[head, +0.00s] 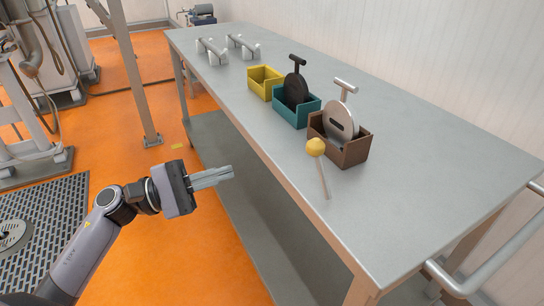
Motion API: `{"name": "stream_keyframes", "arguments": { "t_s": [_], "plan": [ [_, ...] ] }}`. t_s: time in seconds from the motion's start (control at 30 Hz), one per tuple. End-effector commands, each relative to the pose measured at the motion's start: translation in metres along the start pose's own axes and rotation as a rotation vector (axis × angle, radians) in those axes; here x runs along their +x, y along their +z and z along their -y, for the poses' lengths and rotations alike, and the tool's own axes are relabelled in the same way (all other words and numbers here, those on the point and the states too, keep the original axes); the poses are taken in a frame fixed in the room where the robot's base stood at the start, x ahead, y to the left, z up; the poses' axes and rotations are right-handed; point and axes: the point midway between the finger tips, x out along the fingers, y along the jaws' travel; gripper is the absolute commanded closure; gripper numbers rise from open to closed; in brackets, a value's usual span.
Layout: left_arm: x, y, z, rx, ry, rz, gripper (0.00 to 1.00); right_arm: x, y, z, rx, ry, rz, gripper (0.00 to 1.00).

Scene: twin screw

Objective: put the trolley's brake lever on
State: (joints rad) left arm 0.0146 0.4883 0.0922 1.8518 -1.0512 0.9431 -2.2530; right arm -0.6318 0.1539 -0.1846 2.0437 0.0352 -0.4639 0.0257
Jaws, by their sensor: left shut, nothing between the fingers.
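No brake lever can be made out in the head view. A pale tubular rail (492,262) shows at the lower right, beside the table's near end; I cannot tell whether it belongs to the trolley. My left gripper (228,174) is shut and empty. It points right, in front of the table's long left side and over the orange floor. It appears clear of everything. My right gripper is not in view.
A long grey table (440,170) with a lower shelf bears yellow (262,90), teal (283,108) and brown (354,155) boxes, round-bladed tools and a yellow-headed stick (316,147). A post (134,75) stands left. Orange floor is open between.

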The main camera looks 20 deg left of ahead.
Motion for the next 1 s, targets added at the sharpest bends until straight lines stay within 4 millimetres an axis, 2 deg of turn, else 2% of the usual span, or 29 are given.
{"name": "stream_keyframes", "arguments": {
  "t_s": [0.17, 0.57, 0.7, 1.0],
  "plan": [
    [0.021, 0.002, -0.002, -0.001, 0.001, 0.004, 1.00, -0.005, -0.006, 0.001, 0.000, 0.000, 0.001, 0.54],
    [0.105, 0.005, -0.004, -0.002, 0.002, 0.003, 1.00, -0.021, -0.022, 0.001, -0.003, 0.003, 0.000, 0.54],
    [0.117, 0.021, -0.003, -0.003, 0.002, 0.002, 1.00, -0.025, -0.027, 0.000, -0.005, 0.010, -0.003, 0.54],
    [0.127, 0.029, 0.000, -0.001, 0.001, 0.000, 1.00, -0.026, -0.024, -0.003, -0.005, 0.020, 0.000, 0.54]
  ]
}}
